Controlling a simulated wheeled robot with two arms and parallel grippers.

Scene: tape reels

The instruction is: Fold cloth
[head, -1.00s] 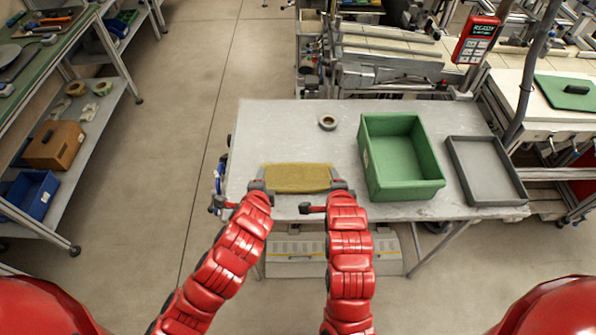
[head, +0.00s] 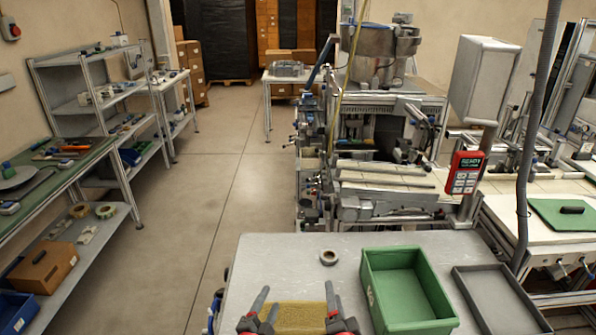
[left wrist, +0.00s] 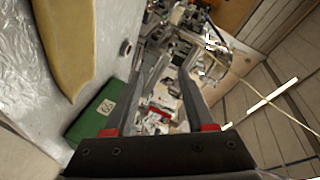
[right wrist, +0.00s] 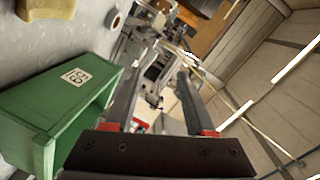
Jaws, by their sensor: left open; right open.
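The mustard-yellow cloth (head: 294,313) lies flat on the grey table (head: 245,270), near its front; the bottom of the head view cuts it off. Part of it shows at the upper left of the left wrist view (left wrist: 62,35) and at the top left of the right wrist view (right wrist: 45,8). My left gripper (head: 266,303) is open and empty, seen over the cloth's left side. My right gripper (head: 333,300) is open and empty, seen at its right side. In both wrist views the fingers stand apart with nothing between them, clear of the cloth.
A green bin (head: 405,290) stands right of the cloth, with a shallow grey tray (head: 498,297) beyond it. A tape roll (head: 328,257) lies behind the cloth. Machinery (head: 385,180) stands behind the table. The tabletop left of the roll is clear.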

